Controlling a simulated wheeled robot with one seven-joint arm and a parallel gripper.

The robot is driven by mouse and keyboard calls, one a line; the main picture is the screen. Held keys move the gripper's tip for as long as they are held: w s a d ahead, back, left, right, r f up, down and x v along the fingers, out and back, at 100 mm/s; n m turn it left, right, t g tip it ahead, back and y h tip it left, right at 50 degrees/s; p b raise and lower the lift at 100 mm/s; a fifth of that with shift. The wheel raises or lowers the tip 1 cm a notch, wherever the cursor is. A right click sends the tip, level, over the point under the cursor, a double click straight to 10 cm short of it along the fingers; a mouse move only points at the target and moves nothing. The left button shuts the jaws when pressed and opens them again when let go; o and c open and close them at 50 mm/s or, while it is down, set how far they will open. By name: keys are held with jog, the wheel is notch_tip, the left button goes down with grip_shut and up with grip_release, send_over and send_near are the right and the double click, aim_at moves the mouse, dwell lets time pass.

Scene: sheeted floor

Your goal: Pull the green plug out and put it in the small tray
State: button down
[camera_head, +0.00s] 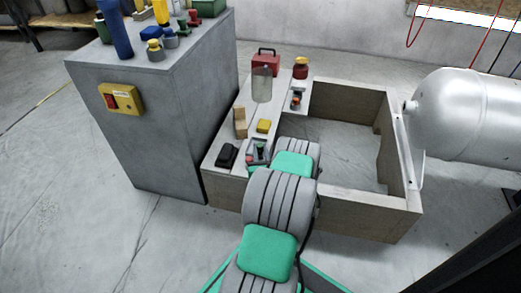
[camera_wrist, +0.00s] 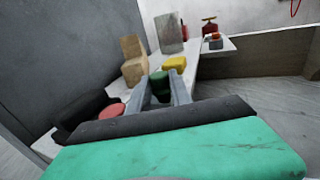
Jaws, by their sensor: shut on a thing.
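My gripper (camera_wrist: 162,90) is shut on the green plug (camera_wrist: 159,82), which shows between its two grey fingers in the wrist view. In the head view my gripper (camera_head: 259,153) is at the near end of the pale ledge, with the dark green plug (camera_head: 261,148) at its fingers. A round red piece (camera_wrist: 112,110) lies just left of the fingers, apart from them. The plug's lower end is hidden, so I cannot tell whether it is seated or clear. I cannot pick out the small tray with certainty.
A black box (camera_head: 227,155), a wooden block (camera_head: 240,122) and a yellow block (camera_head: 264,126) stand on the ledge (camera_head: 222,178). A grey cabinet (camera_head: 160,120) rises at left.

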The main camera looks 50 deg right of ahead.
jog(key=shift+f, duration=0.25)
jog(key=c, duration=1.1)
grip_release()
jog(key=shift+a, duration=0.1)
